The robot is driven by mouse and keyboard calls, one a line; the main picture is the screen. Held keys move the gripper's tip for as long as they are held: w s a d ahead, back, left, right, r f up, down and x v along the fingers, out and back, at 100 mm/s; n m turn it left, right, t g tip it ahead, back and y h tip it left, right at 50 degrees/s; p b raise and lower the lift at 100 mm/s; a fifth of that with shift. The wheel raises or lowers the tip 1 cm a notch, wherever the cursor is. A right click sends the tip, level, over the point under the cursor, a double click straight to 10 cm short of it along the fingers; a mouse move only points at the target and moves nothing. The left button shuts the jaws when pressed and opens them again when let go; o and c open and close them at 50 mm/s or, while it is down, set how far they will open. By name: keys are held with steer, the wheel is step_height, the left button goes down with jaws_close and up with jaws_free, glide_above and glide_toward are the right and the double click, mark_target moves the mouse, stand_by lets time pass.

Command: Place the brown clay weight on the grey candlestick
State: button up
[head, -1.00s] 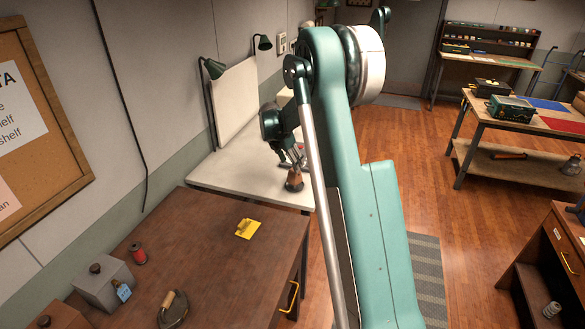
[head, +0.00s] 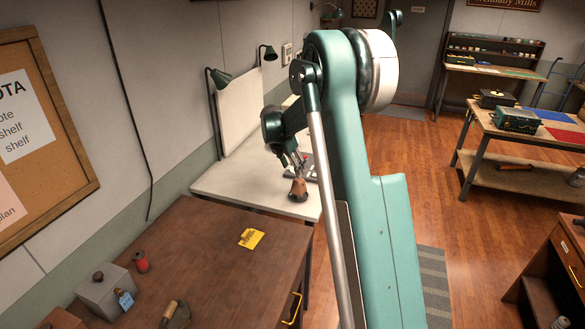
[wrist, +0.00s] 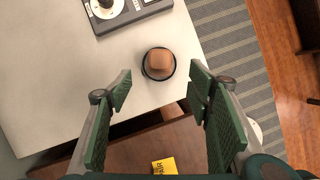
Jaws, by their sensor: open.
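The brown clay weight (head: 298,187) stands upright near the front right corner of the pale table. In the wrist view the brown weight (wrist: 159,62) shows from above, with a dark round rim around it. I cannot tell whether that rim is part of the weight or a candlestick under it. No separate grey candlestick can be made out for sure. My gripper (wrist: 160,84) is open and empty, fingers apart on either side of the line to the weight. In the head view my gripper (head: 298,164) is just above the weight.
A grey device with a white round part (wrist: 106,9) lies on the pale table (wrist: 60,80) near the weight. A brown desk (head: 200,250) in front holds a yellow card (head: 251,238), a red spool (head: 140,261) and a grey lidded box (head: 104,291). Green lamps stand behind.

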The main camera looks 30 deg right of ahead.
steer(key=shift+r, duration=0.1)
steer(key=s+a+r+m+t+y, duration=0.1)
steer(key=s+a+r+m, duration=0.4)
steer(key=s, duration=0.3)
steer(key=s+a+r+m+t, duration=0.1)
steer(key=s+a+r+m, duration=0.1)
steer(key=s+a+r, duration=0.55)
steer(key=s+a+r+m+t+y, duration=0.1)
steer(key=s+a+r+m, duration=0.25)
steer(key=s+r, duration=0.4)
steer(key=s+a+f+m, duration=0.1)
steer(key=s+a+m, duration=0.2)
steer(key=s, duration=0.7)
steer(key=s+a+f+m+t+y, duration=0.1)
steer(key=s+a+m, duration=0.3)
steer(key=s, duration=0.6)
steer(key=s+a+f+m+t+y, duration=0.1)
steer(key=s+a+f+m, duration=0.2)
steer(key=s, duration=0.7)
steer(key=shift+s+a+f+m, duration=0.25)
steer(key=shift+a+m, duration=0.2)
steer(key=shift+m, duration=0.6)
